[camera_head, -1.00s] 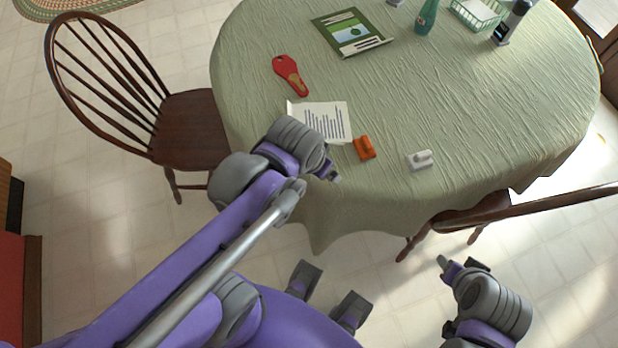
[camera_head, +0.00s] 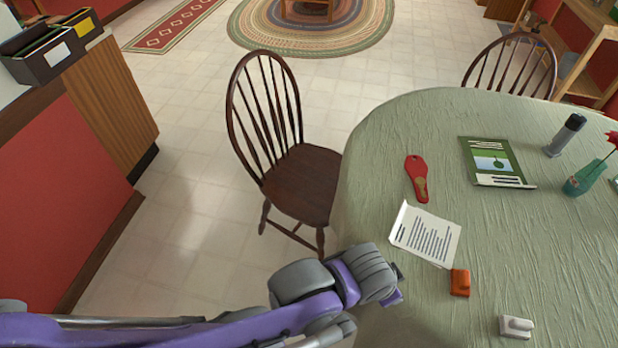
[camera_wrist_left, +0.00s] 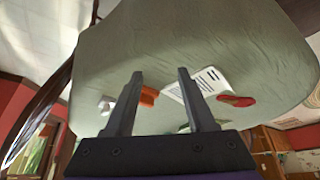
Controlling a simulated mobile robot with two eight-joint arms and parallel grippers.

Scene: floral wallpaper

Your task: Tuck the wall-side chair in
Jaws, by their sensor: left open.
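A dark brown spindle-back chair (camera_head: 303,183) stands at the left side of the table (camera_head: 415,118), between it and the red wall. Its seat's front edge reaches the hanging cloth; its back stands clear. A second similar chair (camera_head: 517,66) is at the table's far side. I cannot tell for certain which one is called wall-side. My left gripper (camera_head: 397,285) is over the table's near left edge, nearer to me than the left chair and apart from it. In the left wrist view its fingers (camera_wrist_left: 158,76) are apart with nothing between them. My right gripper is out of view.
On the table lie a paper (camera_head: 426,235), an orange object (camera_head: 460,282), a white object (camera_head: 516,326), a red object (camera_head: 416,178) and a green booklet (camera_head: 494,161). A red wall (camera_head: 60,200) and wooden cabinet (camera_head: 112,105) stand left. Floor between wall and chair is clear.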

